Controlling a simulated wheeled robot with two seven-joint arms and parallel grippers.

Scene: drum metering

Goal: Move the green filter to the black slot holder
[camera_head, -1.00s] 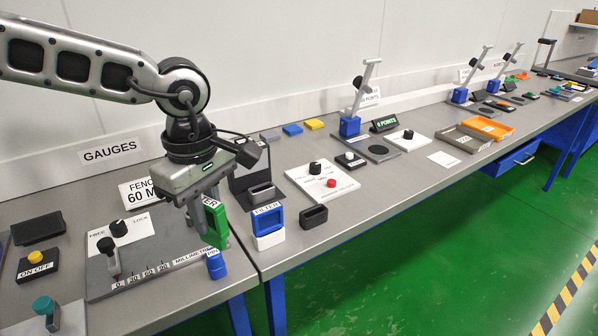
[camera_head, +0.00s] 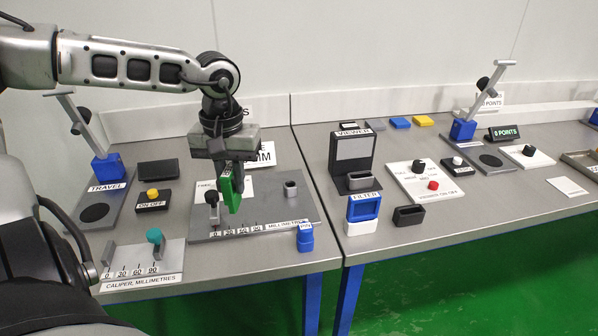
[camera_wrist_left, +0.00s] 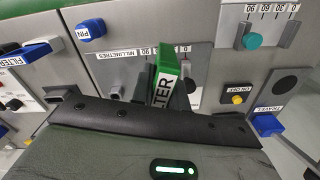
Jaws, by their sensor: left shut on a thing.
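My left gripper (camera_head: 231,178) is shut on the green filter (camera_head: 231,194) and holds it upright above the grey fence board. In the left wrist view the green filter (camera_wrist_left: 166,74) points away from the gripper, its white label partly visible. The black slot holder (camera_head: 408,215) is a small, empty-looking black block on the right-hand table, near its front edge. It stands well to the right of my left gripper, beside the blue-and-white filter (camera_head: 363,213). My right gripper is not in view.
The fence board (camera_head: 262,218) carries a grey slot (camera_head: 291,188) and a black-knobbed lever (camera_head: 212,205). A blue pin (camera_head: 305,237) stands at its front right corner. The viewer (camera_head: 352,158) rises behind the blue-and-white filter. A knob panel (camera_head: 425,181) lies behind the black holder.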

